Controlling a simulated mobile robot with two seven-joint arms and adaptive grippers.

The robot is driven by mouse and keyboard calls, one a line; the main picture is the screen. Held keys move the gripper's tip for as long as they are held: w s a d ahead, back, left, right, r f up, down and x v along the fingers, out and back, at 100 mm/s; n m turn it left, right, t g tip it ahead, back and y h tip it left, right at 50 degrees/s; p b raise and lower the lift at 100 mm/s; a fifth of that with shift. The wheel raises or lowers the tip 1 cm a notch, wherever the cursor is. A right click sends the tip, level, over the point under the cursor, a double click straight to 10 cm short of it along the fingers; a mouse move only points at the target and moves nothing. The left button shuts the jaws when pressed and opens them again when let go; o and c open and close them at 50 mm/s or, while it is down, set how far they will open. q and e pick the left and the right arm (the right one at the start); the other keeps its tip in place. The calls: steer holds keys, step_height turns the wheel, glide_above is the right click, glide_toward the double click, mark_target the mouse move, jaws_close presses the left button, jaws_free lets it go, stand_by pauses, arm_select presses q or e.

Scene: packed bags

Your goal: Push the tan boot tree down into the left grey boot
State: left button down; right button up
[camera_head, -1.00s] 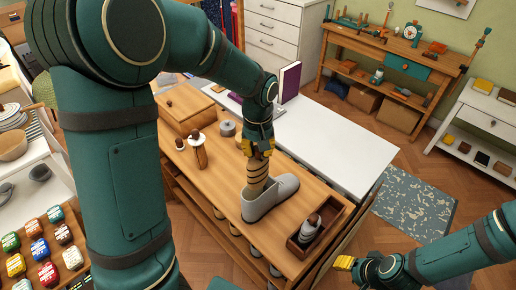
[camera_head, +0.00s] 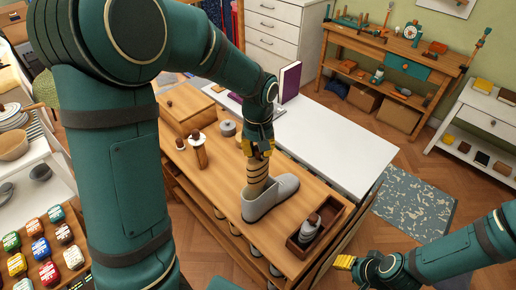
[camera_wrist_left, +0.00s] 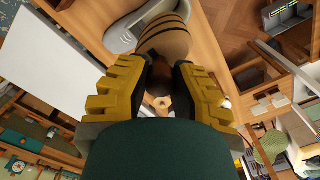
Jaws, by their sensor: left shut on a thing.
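The tan boot tree (camera_head: 257,172) has dark bands and stands upright at the opening of a grey boot (camera_head: 270,197) on the wooden bench. Its lower end is hidden by the boot shaft. My left gripper (camera_head: 258,149) is above the boot, shut on the top of the boot tree. In the left wrist view the yellow fingers (camera_wrist_left: 160,84) close around its brown knob, with the banded tree (camera_wrist_left: 165,42) and grey boot (camera_wrist_left: 131,28) beyond. My right gripper (camera_head: 346,262) is off the bench's right side; its finger opening is too small to tell.
A dark wooden tray (camera_head: 318,226) with bottles stands right of the boot. A wooden box (camera_head: 186,108), a brush-like item (camera_head: 197,148) and a grey round tin (camera_head: 227,128) are at the bench's left. A white table (camera_head: 340,150) lies behind.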

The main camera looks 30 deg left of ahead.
mark_target(258, 158)
arm_select(q)
steer(key=shift+f+b, duration=1.05)
steer(key=shift+f, duration=0.45)
arm_select(e)
steer(key=shift+f, duration=1.05)
steer(key=shift+f, duration=0.15)
arm_select(q)
steer(key=shift+f+b, duration=1.15)
steer(key=shift+f, duration=0.45)
steer(key=shift+f+b, duration=3)
steer(key=shift+f, duration=1.35)
steer(key=c, duration=0.9)
jaws_free()
arm_select(e)
step_height(258, 158, down, 8)
steer(key=s, duration=0.1)
steer(key=shift+s+a+f+g, duration=0.25)
steer(key=shift+s+a+g, duration=0.05)
steer(key=shift+s, duration=0.05)
arm_select(q)
steer(key=shift+r, duration=0.1)
step_height(258, 158, up, 12)
arm_select(e)
steer(key=shift+s, duration=0.1)
